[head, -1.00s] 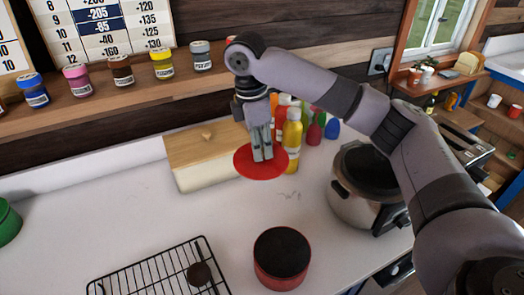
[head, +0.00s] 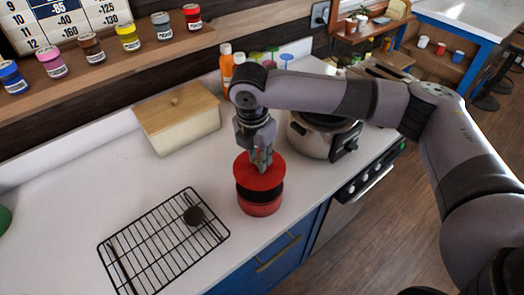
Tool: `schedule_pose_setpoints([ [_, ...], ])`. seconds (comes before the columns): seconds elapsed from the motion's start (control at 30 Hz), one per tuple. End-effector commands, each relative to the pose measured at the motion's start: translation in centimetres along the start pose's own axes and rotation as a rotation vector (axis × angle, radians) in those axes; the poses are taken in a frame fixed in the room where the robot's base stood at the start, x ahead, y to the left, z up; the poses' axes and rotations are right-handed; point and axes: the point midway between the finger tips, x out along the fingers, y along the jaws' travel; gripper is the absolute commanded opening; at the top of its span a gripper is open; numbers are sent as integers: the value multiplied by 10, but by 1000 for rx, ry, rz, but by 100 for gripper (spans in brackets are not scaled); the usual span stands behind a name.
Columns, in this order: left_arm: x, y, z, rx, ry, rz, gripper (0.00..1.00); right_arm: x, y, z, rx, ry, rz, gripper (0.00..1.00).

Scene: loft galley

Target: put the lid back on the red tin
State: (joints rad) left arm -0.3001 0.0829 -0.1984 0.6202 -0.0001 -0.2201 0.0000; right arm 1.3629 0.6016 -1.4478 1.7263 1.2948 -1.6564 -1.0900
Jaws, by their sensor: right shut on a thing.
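The red tin (head: 260,208) stands upright on the white counter near its front edge, with its dark opening partly showing. The round red lid (head: 246,173) is above the tin and overlaps its far part in the head view. A dark band shows between lid and tin wall, so the lid looks apart from the rim; the exact gap is hard to tell. My right gripper (head: 261,164) points down and is shut on the lid from above. It hides part of the lid's top. My left gripper is not in view.
A black wire rack (head: 150,240) with a dark round item (head: 194,216) lies left of the tin. A steel cooker (head: 318,142) stands behind right, under my arm. A cream box with a wooden lid (head: 182,122) and bottles (head: 226,64) stand at the back.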

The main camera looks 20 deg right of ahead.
Motion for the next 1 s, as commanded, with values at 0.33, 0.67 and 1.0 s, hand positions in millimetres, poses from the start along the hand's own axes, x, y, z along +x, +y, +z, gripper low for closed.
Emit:
schedule_pose_setpoints([
  [0.33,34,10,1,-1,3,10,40,26,0,-3,2,-2,0,0],
  [0.67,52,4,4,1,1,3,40,48,-1,-6,2,0,-3,0],
  [1.0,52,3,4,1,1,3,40,60,0,-7,3,-1,-1,0],
])
